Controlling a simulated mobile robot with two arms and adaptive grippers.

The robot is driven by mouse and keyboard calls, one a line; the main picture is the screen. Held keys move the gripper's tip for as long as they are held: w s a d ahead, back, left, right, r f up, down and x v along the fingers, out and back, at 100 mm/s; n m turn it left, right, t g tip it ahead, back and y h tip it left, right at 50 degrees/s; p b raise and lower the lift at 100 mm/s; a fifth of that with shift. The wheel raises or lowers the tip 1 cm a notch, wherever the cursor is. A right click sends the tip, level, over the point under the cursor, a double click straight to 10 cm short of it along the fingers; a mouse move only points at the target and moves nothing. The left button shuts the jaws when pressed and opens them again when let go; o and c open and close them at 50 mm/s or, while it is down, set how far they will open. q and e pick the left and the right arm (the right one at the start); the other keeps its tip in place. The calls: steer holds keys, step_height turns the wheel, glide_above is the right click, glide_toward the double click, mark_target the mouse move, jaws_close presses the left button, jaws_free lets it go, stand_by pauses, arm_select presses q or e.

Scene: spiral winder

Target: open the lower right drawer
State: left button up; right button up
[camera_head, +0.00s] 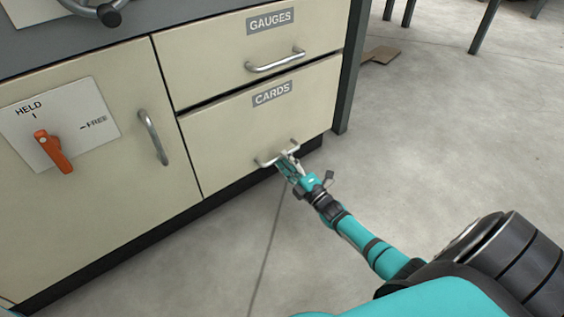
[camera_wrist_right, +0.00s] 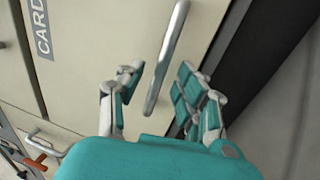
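The lower right drawer (camera_head: 225,135), labelled CARDS, looks shut and flush with the cabinet front. Its metal bar handle (camera_head: 264,163) also shows in the right wrist view (camera_wrist_right: 168,55). My right gripper (camera_head: 285,160) is at this handle. In the right wrist view my right gripper (camera_wrist_right: 158,88) is open, with one finger on each side of the bar. A gap shows between the bar and both fingers, so it does not look gripped. How deep the bar sits between the fingers is hard to tell. My left gripper is not in view.
The GAUGES drawer (camera_head: 225,52) above is shut. A cabinet door with a handle (camera_head: 153,137) and an orange lever (camera_head: 53,152) on a HELD/FREE plate (camera_head: 85,108) is to the left. The floor (camera_head: 440,130) in front is clear.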

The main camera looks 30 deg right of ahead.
steer(key=shift+b+x, duration=0.3)
steer(key=shift+x, duration=0.9)
jaws_close()
